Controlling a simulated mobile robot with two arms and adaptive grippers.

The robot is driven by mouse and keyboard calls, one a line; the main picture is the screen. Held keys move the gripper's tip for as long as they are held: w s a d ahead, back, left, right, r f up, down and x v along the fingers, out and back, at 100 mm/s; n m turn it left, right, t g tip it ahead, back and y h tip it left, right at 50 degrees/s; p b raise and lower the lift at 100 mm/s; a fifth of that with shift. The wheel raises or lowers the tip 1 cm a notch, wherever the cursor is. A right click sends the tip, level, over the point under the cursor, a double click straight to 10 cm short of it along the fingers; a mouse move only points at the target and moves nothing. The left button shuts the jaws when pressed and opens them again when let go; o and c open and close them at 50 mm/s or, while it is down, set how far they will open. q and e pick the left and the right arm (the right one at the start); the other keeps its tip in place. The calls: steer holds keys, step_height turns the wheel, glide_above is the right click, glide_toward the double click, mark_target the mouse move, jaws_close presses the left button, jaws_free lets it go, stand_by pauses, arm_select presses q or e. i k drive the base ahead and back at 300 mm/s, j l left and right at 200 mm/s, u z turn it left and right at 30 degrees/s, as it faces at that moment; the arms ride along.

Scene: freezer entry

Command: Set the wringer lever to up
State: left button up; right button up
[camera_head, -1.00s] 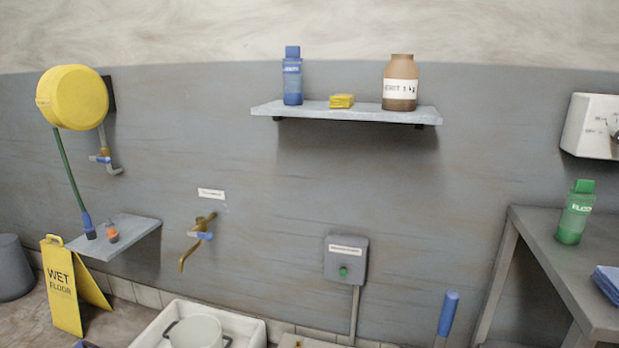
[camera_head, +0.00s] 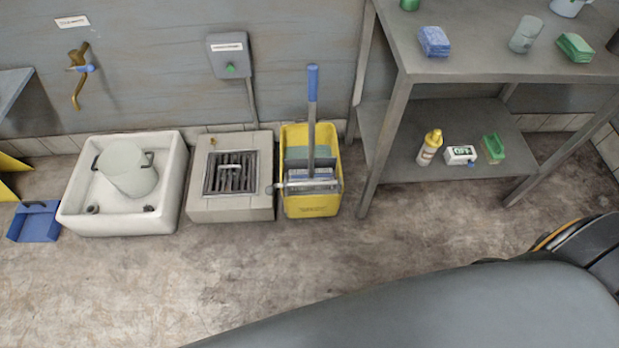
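The wringer lever (camera_head: 312,115) is a long grey bar with a blue grip (camera_head: 313,83) at its top. It stands upright over the yellow mop bucket (camera_head: 312,208), which is on the floor against the wall. Grey-blue wringer parts (camera_head: 309,174) show inside the bucket around the lever's lower end. Whether the lever is at a stop cannot be told. Neither of my grippers shows in the head view.
A drain block with a metal grate (camera_head: 231,173) and a white basin (camera_head: 165,200) holding a pot (camera_head: 127,171) stand left of the bucket. A two-level grey table (camera_head: 440,66) stands close on its right. The floor (camera_head: 240,280) before the bucket is clear.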

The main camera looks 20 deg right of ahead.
mark_target(270, 191)
steer(key=k+l, duration=0.85)
steer(key=k, duration=0.15)
